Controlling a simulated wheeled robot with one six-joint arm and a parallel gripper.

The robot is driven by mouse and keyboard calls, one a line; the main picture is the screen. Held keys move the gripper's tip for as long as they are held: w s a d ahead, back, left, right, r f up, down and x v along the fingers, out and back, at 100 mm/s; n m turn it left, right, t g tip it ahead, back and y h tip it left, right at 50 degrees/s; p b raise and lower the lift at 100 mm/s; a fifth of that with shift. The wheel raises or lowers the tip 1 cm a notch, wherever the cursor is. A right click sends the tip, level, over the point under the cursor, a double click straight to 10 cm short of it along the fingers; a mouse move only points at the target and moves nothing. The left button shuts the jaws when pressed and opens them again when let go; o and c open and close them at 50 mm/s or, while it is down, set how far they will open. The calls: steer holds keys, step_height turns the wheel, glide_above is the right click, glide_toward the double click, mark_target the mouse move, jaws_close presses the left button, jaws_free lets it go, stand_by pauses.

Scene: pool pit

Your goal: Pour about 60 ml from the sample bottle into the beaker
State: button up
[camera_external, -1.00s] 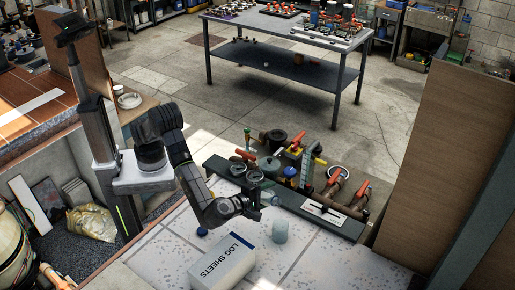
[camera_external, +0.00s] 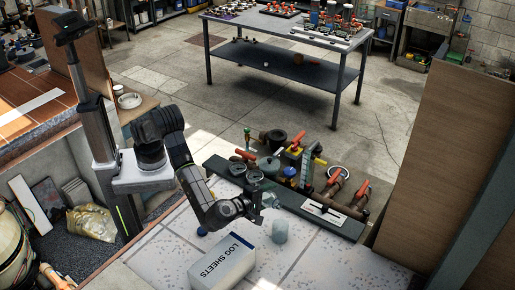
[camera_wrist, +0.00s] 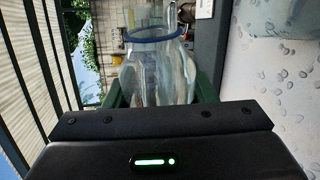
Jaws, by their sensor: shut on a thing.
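The clear sample bottle (camera_external: 270,200) is held in my gripper (camera_external: 260,199), above the light tiled surface and close to the upper side of the beaker. In the wrist view the bottle (camera_wrist: 158,75) is transparent with a blue ring at its neck, and sits between my green gripper fingers (camera_wrist: 160,92). It looks tilted in the external view. The pale translucent beaker (camera_external: 280,231) stands upright on the surface. A cloudy clear shape, likely the beaker (camera_wrist: 290,16), shows at the wrist view's upper right. I cannot tell the liquid level in either vessel.
A dark bench strip with valves and pipes (camera_external: 338,187) runs behind. The tiled surface right of the beaker is clear.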

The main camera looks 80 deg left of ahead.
steer(key=shift+m, duration=0.3)
stand_by(0.4)
steer(key=shift+s+a+f, duration=0.1)
steer(key=shift+s+a, duration=0.25)
steer(key=shift+a, duration=0.15)
stand_by(0.9)
steer(key=shift+r+m+g+y, duration=0.2)
steer(key=shift+m+g+y, duration=0.1)
steer(key=shift+m, duration=0.2)
stand_by(0.8)
steer(key=shift+s+a+r, duration=0.1)
steer(key=shift+s+a, duration=0.1)
steer(key=shift+a, duration=0.05)
stand_by(0.3)
